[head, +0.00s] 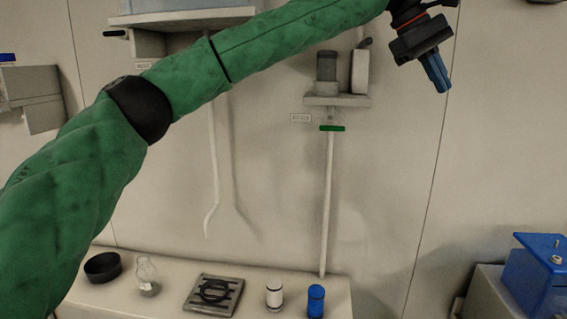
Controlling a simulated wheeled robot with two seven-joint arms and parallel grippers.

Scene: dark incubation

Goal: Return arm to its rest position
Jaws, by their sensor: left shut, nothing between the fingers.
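My left arm (85,170), with a green cover and black joints, comes in from the left and reaches across the upper part of the head view. My left gripper (438,78), dark with blue fingers, hangs at the upper right, pointing down and slightly right in front of the wall. Its fingers are together with nothing between them. My right gripper is not in view.
Below, a bench (160,298) holds a black bowl (103,266), a glass flask (147,277), a dark-topped plate (213,294), a white bottle (274,295) and a blue bottle (316,301). A blue box (537,277) stands right. A wall bracket (337,100) carries a pipe (328,200).

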